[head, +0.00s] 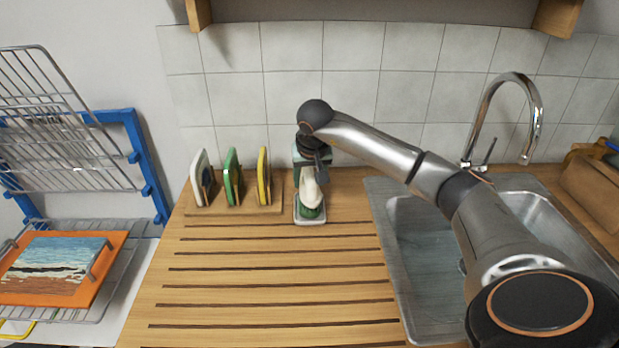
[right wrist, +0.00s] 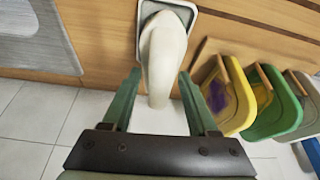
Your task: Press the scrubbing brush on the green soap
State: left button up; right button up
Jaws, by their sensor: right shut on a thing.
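A cream scrubbing brush (head: 311,191) stands roughly upright over the green soap (head: 311,212) on a small pale dish (head: 300,219) at the back of the wooden counter. In the right wrist view the brush (right wrist: 165,60) runs between the two green fingers of my right gripper (right wrist: 160,84), which is shut on it. In the head view the right gripper (head: 312,176) hangs above the dish, partly hidden by its own wrist. The brush's lower end covers part of the soap; I cannot tell if they touch. My left gripper is not in view.
A wooden rack (head: 236,208) with white, green and yellow boards stands left of the dish. A steel sink (head: 430,240) with a tall tap (head: 535,105) lies to the right. The tiled wall (head: 350,95) is close behind. The grooved counter (head: 270,275) in front is clear.

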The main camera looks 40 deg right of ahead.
aim_at(309, 176)
jog(key=shift+r+p, duration=2.65)
jog(key=shift+r, duration=0.7)
jog(key=shift+f, duration=0.1)
